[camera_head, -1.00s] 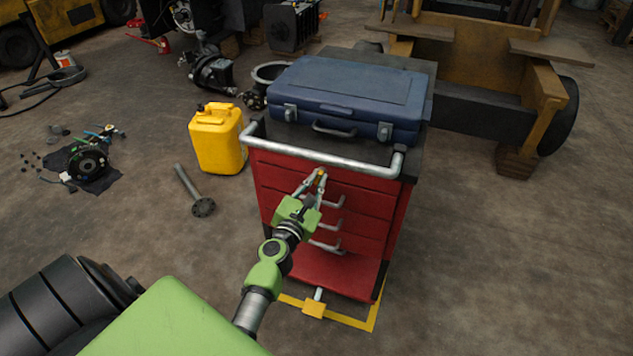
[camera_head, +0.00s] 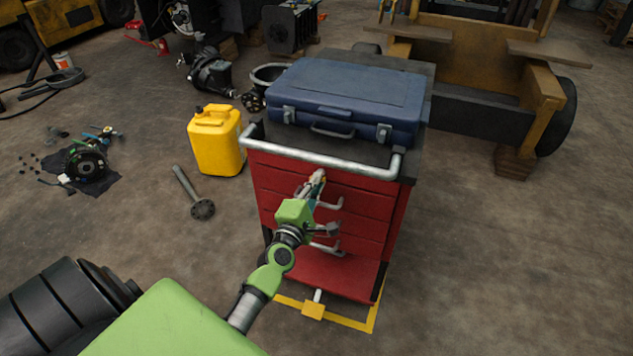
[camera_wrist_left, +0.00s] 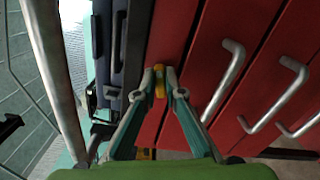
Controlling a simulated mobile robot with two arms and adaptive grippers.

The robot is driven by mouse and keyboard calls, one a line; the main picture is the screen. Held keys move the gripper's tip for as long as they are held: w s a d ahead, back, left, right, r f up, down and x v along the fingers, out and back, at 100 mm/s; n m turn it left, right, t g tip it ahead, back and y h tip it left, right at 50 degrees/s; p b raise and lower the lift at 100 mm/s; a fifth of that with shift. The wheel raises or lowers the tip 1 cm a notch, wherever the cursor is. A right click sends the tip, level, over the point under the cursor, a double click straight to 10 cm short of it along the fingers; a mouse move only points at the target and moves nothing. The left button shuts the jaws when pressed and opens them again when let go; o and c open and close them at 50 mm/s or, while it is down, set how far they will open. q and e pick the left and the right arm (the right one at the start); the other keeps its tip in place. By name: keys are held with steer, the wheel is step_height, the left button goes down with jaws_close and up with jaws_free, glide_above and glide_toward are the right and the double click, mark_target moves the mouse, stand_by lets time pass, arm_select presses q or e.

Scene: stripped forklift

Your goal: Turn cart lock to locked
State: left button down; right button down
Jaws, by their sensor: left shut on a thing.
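The red tool cart (camera_head: 345,260) stands in the middle of the head view, with drawers facing me. The cart lock (camera_wrist_left: 160,82) shows in the left wrist view as a small yellow-orange piece on the upper drawer front. My left gripper (camera_head: 318,175) is at the upper drawer front, below the cart's push bar. In the left wrist view my left gripper (camera_wrist_left: 160,90) has its two fingertips closed on the lock, one on each side. In the head view the fingers mostly hide the lock. My right gripper is not in view.
A blue case (camera_head: 345,95) lies on the cart top, behind a grey push bar (camera_head: 320,160). Drawer handles (camera_head: 325,230) stick out near my left gripper. A yellow pedal (camera_head: 313,311) is at the cart's foot. A yellow canister (camera_head: 215,140) stands left; the floor on the right is clear.

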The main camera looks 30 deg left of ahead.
arm_select(q)
steer(key=shift+w+a+r+m+p, duration=0.1)
steer(key=shift+m+p, duration=0.1)
steer(key=shift+m, duration=0.6)
steer(key=shift+r+m+p, duration=0.1)
steer(key=shift+m+p, duration=0.05)
steer(key=shift+m, duration=0.65)
steer(key=c, duration=2.1)
jaws_free()
steer(key=shift+c, duration=0.2)
steer(key=shift+f, duration=0.25)
steer(key=v, duration=1.2)
steer(key=shift+w, duration=0.1)
